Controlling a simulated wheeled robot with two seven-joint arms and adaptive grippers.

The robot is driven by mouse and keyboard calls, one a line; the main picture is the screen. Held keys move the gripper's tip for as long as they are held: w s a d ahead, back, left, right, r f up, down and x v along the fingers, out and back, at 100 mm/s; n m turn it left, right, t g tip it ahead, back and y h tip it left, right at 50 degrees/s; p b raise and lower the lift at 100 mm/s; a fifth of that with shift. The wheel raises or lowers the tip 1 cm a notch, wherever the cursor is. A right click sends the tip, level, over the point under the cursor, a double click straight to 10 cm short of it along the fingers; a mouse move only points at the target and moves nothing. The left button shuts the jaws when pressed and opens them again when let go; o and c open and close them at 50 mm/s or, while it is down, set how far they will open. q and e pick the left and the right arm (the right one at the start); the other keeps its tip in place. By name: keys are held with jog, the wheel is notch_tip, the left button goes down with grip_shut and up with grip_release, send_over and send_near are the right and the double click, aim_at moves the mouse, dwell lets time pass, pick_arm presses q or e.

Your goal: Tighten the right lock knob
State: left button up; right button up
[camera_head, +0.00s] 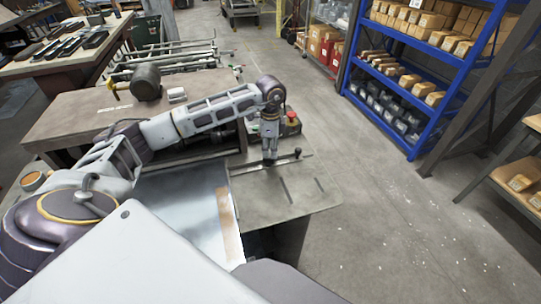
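A thin bar (245,170) lies across the flat grey worktable (270,205). A small dark round knob (298,152) stands at the bar's right end; it looks like the right lock knob. My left arm reaches in from the left, and my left gripper (269,160) points down over the bar, a little left of that knob. The fingertips are small and dark, so I cannot tell whether they are open or touch anything. A shiny metal sheet (185,205) lies on the left of the table. My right gripper is out of view.
A red stop button (291,115) sits on a box behind the gripper. A brown workbench (70,122) stands at the back left. A blue shelf (420,75) with boxes stands at the back right. The grey floor (385,225) right of the table is clear.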

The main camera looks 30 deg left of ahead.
aim_at(269, 162)
pick_arm(q)
jog(key=shift+f, duration=2.05)
grip_shut()
